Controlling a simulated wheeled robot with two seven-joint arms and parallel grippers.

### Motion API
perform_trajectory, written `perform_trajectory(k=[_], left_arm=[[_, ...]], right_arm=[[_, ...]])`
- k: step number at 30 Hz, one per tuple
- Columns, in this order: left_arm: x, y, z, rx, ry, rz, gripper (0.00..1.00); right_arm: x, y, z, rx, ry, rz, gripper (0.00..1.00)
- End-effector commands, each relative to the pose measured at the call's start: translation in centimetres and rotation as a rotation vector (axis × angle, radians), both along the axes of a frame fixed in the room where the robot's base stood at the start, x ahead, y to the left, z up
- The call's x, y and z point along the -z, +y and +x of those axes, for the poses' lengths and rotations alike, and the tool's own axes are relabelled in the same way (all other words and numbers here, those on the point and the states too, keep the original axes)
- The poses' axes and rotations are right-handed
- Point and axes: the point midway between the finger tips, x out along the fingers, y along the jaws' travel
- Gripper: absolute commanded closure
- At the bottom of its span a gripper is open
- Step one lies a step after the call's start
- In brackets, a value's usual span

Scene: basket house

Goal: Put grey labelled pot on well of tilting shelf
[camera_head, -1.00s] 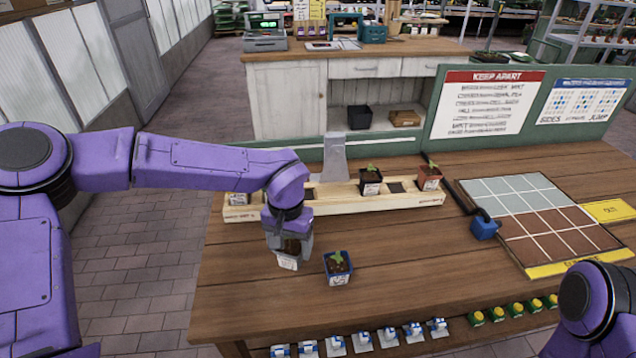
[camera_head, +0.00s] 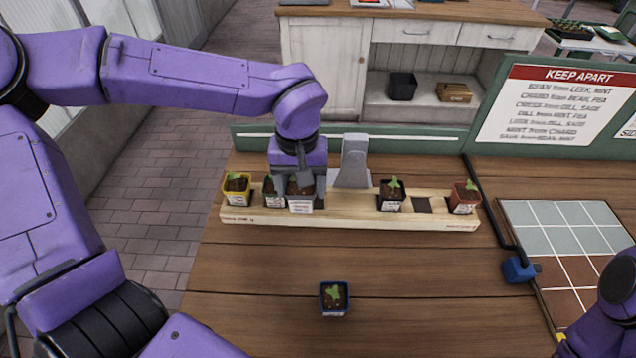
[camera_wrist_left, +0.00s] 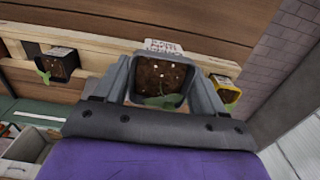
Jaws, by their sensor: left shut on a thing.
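My left gripper (camera_head: 296,184) is shut on the grey labelled pot (camera_wrist_left: 179,99), which holds dark soil and a small green seedling. Its white label (camera_head: 301,206) faces the front in the head view. The pot is over the left half of the wooden tilting shelf (camera_head: 345,215); I cannot tell whether its base is inside a well or just above one. A yellow pot (camera_head: 237,197), a dark green pot (camera_head: 270,200), a black pot (camera_head: 390,204) and a terracotta pot (camera_head: 463,208) stand on the shelf. An empty well (camera_head: 422,205) shows between the last two. My right gripper is out of view.
A blue pot (camera_head: 334,312) stands on the table in front of the shelf. A grey bracket (camera_head: 354,160) rises behind the shelf's middle. A tiled board (camera_head: 555,240) and a blue block (camera_head: 519,270) lie to the right. The front table area around the blue pot is clear.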

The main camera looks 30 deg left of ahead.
Motion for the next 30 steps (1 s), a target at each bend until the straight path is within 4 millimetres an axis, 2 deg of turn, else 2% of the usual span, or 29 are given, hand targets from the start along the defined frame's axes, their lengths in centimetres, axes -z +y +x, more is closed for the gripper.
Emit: perform_trajectory(k=[1,5,6,9,12,17,22,30], left_arm=[[0.3,0.3,1.5,-0.003,0.004,0.003,0.82],[2.1,1.3,5.3,-0.002,0.005,0.004,0.82],[3.3,1.4,6.0,-0.001,0.008,0.004,0.82],[5.4,1.8,7.7,0.001,0.005,0.003,0.82],[6.8,2.1,8.8,0.002,0.004,0.003,0.82],[8.4,2.3,9.9,0.003,0.003,0.003,0.82],[10.8,2.3,9.8,0.003,0.002,0.001,0.82],[11.2,2.3,9.8,0.002,0.0,0.0,0.82]], right_arm=[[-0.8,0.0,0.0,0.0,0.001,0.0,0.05],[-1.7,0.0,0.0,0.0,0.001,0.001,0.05],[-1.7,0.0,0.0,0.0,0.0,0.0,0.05],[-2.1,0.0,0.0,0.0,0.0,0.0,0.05],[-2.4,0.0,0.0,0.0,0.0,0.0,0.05],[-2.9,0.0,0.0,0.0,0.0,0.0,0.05],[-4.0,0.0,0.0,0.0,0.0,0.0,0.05],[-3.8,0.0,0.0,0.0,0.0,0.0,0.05]])
